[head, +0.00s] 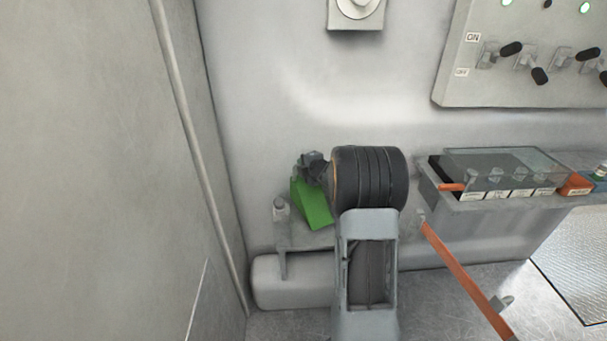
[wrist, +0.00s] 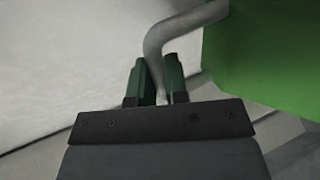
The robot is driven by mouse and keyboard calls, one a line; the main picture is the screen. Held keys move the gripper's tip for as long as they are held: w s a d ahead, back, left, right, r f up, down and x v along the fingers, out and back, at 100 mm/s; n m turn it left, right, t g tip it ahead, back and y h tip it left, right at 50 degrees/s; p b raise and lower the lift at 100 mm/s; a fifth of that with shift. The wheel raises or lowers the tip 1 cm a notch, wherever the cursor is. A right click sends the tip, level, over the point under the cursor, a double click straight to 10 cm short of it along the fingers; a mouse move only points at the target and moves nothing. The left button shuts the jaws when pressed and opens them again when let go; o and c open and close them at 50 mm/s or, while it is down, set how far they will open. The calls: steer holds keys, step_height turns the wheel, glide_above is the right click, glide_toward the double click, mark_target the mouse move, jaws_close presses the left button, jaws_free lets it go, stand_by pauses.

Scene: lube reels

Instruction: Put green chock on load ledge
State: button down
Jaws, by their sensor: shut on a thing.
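The green chock (head: 312,205) hangs tilted, left of my dark ribbed arm link in the head view. In the wrist view the chock (wrist: 268,45) fills the upper right as a plain green face, with a bent grey rod beside it. My gripper (wrist: 156,75) has its two green-tipped fingers closed around the lower end of this rod. In the head view my gripper is a small dark shape at the chock's upper end, its fingertips not clear. A grey ledge (head: 305,240) shows behind and below the chock; I cannot tell whether they touch, or whether this is the load ledge.
A grey post (head: 281,225) stands close left of the chock, above a rounded grey tank (head: 285,283). A shelf with a clear-lidded box (head: 505,172) is at right. An orange bar (head: 465,280) slants down below it. The left wall is close.

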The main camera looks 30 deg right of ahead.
mark_target(313, 193)
steer(key=shift+w+f, duration=0.15)
steer(key=shift+f, duration=0.05)
steer(key=shift+f+b, duration=0.5)
steer(key=shift+f, duration=1.05)
steer(key=c, duration=1.6)
jaws_free()
steer(key=shift+f, duration=0.2)
steer(key=o, duration=0.5)
steer(key=shift+d, duration=0.1)
steer(key=shift+c, duration=0.2)
steer(key=shift+r, duration=0.1)
